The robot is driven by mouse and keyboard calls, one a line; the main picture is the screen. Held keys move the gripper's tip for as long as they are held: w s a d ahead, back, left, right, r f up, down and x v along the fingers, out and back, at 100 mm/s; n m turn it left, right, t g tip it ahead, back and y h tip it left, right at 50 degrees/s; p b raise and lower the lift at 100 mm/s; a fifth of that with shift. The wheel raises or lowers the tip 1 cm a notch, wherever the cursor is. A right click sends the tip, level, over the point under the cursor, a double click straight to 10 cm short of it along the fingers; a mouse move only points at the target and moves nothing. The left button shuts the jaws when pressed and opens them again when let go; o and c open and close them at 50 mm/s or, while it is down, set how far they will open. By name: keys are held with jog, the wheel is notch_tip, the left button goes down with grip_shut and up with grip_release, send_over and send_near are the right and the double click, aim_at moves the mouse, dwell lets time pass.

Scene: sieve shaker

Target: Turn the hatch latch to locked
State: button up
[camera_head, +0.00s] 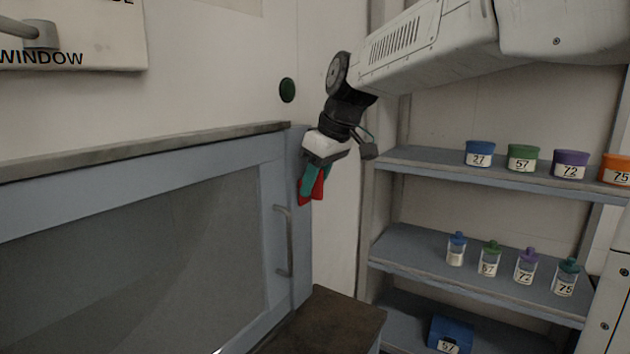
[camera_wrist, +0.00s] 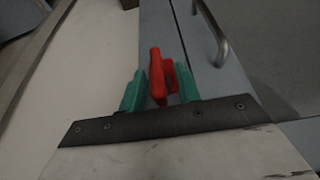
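The red hatch latch (camera_head: 318,191) is on the grey-blue frame at the right of the hatch (camera_head: 120,265). In the wrist view the latch (camera_wrist: 157,76) stands up between the two teal fingers of my gripper (camera_wrist: 160,88). The fingers lie close on both sides of it, and I cannot tell whether they press on it. In the head view my gripper (camera_head: 312,178) points down at the latch and hides part of it. The latch's lock marking, if any, is not visible.
A vertical bar handle (camera_head: 283,240) is on the hatch just below and left of my gripper; it also shows in the wrist view (camera_wrist: 215,35). A shelf (camera_head: 480,175) with several numbered jars and bottles stands on the right. A dark brown block (camera_head: 330,318) is below.

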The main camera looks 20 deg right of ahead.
grip_shut()
jog(key=shift+d, duration=0.1)
jog(key=g+y, duration=0.2)
jog(key=shift+w+d+m+y, duration=0.1)
jog(key=shift+m+y, duration=0.2)
jog(key=shift+m, duration=0.1)
jog(key=shift+w+d+f+m+g+y, duration=0.1)
jog(key=shift+m+g+y, duration=0.6)
jog(key=shift+y, duration=1.05)
jog(key=shift+f+m+g+y, duration=0.15)
jog(key=shift+m+g+y, duration=0.15)
jog(key=shift+g+y, duration=1.15)
jog(key=shift+w+d+f+m+g+y, duration=0.1)
jog(key=shift+m+g+y, duration=0.45)
jog(key=shift+y, duration=1.55)
